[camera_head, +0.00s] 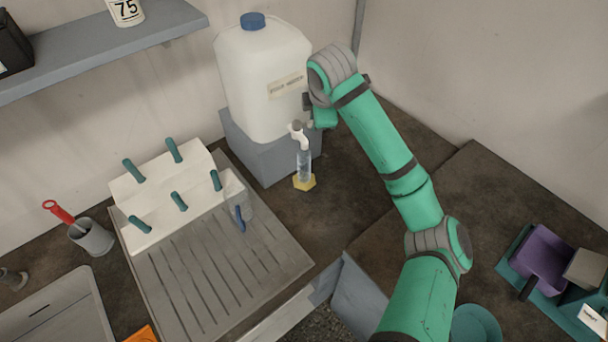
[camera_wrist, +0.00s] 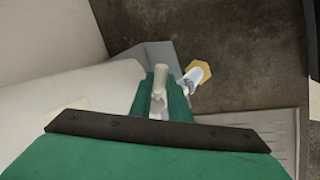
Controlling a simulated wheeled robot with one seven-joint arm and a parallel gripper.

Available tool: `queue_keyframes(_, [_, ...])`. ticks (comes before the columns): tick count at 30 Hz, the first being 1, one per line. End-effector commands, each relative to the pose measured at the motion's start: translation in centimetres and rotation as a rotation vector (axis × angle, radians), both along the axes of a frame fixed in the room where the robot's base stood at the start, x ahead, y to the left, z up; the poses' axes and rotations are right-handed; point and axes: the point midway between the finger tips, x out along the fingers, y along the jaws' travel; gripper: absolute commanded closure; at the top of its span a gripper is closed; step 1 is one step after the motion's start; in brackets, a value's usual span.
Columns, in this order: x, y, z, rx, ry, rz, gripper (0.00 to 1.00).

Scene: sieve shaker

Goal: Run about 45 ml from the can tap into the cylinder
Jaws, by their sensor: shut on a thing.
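The white can (camera_head: 262,85) with a blue cap stands on a grey block at the back. Its white tap (camera_head: 299,136) sticks out low on the front right side, and it also shows in the wrist view (camera_wrist: 159,84). The clear cylinder (camera_head: 304,165) stands upright on its yellow foot below the tap spout; the wrist view shows it just right of the tap (camera_wrist: 191,78). Its scale and liquid level are too small to read. My gripper (camera_wrist: 160,96) is shut on the tap; in the head view my wrist hides part of the grip.
The grey block (camera_head: 270,155) lies under the can. A drainboard (camera_head: 215,255) and a white peg rack (camera_head: 165,195) stand to the left. A cup with a red-handled tool (camera_head: 91,238) is farther left. The dark bench right of the cylinder is clear.

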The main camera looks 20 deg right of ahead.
Motion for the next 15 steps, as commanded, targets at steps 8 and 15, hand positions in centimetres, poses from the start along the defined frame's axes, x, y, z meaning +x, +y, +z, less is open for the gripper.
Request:
queue_keyframes(8, [0.01, -0.02, 0.06, 0.000, -0.001, 0.000, 1.00])
queue_keyframes(15, [0.66, -0.30, 0.03, 0.001, 0.000, 0.124, 1.00])
